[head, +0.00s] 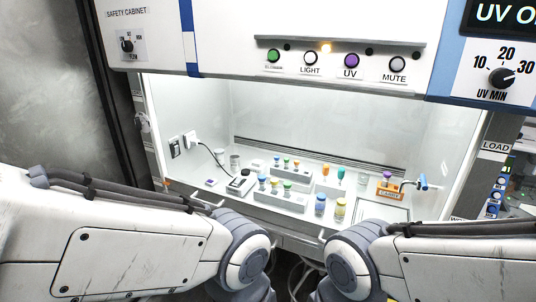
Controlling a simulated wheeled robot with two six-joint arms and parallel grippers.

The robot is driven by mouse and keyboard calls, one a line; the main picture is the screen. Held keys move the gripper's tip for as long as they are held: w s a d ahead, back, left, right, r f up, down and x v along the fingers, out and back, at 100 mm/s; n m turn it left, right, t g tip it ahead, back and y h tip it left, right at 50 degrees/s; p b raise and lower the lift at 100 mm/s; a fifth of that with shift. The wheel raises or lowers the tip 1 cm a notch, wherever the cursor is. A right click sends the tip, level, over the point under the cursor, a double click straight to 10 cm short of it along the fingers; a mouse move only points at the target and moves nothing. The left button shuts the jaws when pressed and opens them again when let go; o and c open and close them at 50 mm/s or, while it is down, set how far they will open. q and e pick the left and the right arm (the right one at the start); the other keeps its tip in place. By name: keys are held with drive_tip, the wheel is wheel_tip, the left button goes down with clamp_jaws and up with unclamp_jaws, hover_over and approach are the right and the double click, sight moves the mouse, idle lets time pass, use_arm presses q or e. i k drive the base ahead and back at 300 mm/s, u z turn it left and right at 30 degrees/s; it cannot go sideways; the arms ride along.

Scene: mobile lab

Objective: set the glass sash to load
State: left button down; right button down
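The safety cabinet (290,30) fills the view, with its lit work opening below the control panel. The glass sash is clear, and I cannot make out its pane or its height for certain. A pale bar (283,226) runs along the bottom front of the opening; I cannot tell if it is the sash's lower edge or the sill. A LOAD label (496,146) is on the right side post, and a lower label (458,218) there is mostly hidden by my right arm. Both arms reach in from the sides and bend downward at the bottom; neither gripper shows.
Racks with coloured vials (283,197), loose bottles (340,210), a small orange rack (389,192) and a dark device (241,184) stand inside the cabinet. The buttons (351,60) and UV dial (502,78) are above. My arms block the lower corners.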

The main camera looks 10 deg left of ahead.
sight(216, 199)
drive_tip(key=u, duration=0.95)
drive_tip(key=i, duration=0.75)
drive_tip(key=z, duration=0.9)
